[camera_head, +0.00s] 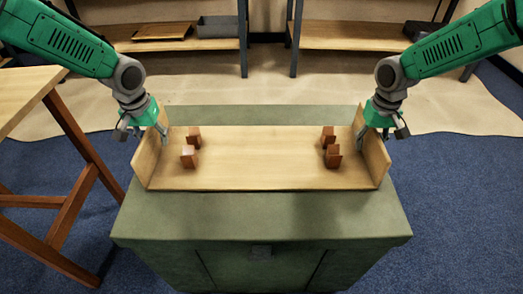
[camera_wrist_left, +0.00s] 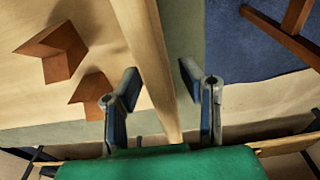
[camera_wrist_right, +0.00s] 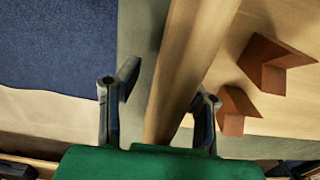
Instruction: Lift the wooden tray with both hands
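The wooden tray (camera_head: 260,165) lies level on a green cabinet (camera_head: 260,222), with an upright end wall at each side. My left gripper (camera_head: 147,134) is at the tray's left end wall. In the left wrist view its fingers (camera_wrist_left: 161,88) stand open on either side of the wall (camera_wrist_left: 146,45), with a gap visible. My right gripper (camera_head: 374,133) is at the right end wall (camera_head: 375,155). In the right wrist view its open fingers (camera_wrist_right: 165,92) straddle that wall (camera_wrist_right: 190,50), with a gap on the outer side; whether the inner finger touches is unclear.
Several small reddish-brown blocks stand on the tray, a pair near the left end (camera_head: 189,157) and a pair near the right end (camera_head: 333,157). A wooden table (camera_head: 28,90) stands at the left. Shelves (camera_head: 345,38) are at the back. The tray's middle is clear.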

